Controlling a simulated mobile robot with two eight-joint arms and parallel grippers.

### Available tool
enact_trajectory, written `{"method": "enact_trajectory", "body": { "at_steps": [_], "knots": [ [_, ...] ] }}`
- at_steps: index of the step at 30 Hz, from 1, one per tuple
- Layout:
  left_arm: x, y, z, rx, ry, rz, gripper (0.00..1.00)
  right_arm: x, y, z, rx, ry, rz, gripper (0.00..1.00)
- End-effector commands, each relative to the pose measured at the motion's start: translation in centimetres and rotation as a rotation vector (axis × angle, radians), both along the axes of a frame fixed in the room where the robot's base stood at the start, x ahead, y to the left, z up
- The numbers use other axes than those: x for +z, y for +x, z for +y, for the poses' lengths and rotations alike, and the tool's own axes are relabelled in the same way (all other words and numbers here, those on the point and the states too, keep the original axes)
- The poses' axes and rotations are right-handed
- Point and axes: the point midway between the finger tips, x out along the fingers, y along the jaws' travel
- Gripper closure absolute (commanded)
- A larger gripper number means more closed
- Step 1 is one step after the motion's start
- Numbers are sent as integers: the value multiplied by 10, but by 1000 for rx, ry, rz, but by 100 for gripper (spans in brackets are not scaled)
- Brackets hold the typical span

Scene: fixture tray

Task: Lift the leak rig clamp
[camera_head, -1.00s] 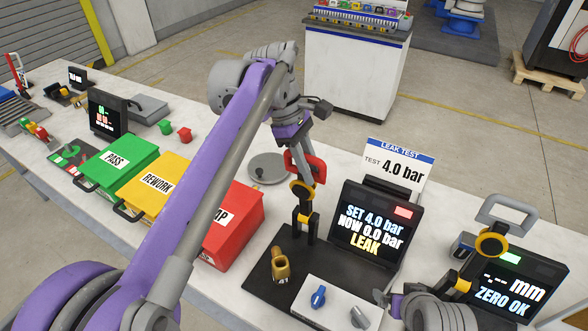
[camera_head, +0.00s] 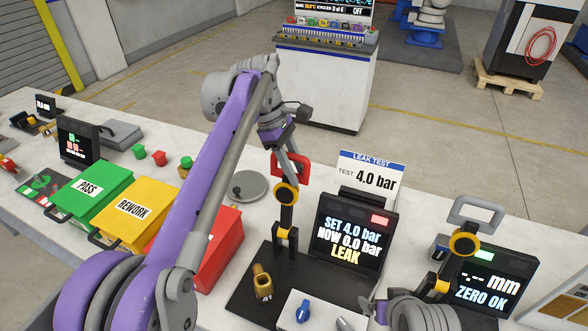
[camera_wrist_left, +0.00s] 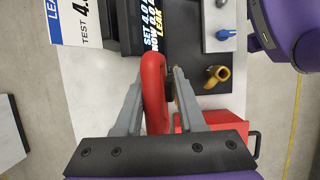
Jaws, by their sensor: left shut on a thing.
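The leak rig clamp (camera_head: 287,195) stands on a black base plate (camera_head: 238,302), with a dark post, a yellow ring and a red handle. My left gripper (camera_head: 288,168) is shut on the red handle. In the left wrist view, the handle (camera_wrist_left: 153,90) stands between its grey fingers (camera_wrist_left: 156,105). A brass fitting (camera_head: 262,284) with an open top stands on the plate in front of the post; it also shows in the left wrist view (camera_wrist_left: 217,76). My right gripper (camera_head: 366,305) shows only partly at the lower edge, its jaws unclear.
The leak screen (camera_head: 353,233), reading "NOW 0.0 bar LEAK", stands right of the clamp. A knob box (camera_head: 300,320) lies in front. A red bin (camera_head: 219,250) is left of the plate. A grey disc (camera_head: 248,187) lies behind. A gauge stand (camera_head: 466,243) is at right.

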Motion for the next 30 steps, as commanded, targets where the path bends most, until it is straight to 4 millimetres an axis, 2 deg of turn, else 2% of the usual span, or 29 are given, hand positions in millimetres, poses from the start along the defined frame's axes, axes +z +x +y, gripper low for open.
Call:
{"method": "enact_trajectory", "body": {
  "at_steps": [2,3,5,13,17,20,30],
  "knots": [
    [1,2,-1,2,-4,-8,100,0,0,0,0,0,-1,5],
    [1,2,-1,2,-4,-8,59,0,0,0,0,0,-1,5],
    [1,2,-1,2,-4,-8,49,1,0,0,0,0,-1,5],
    [1,1,0,1,-2,-5,48,0,0,0,0,0,0,5],
    [8,2,3,2,-1,-3,48,0,0,0,0,0,0,5],
    [20,4,8,3,-1,-4,48,-1,-1,0,0,0,2,5],
    [79,13,30,3,-2,-5,48,1,0,0,0,0,-1,5]
  ]
}}
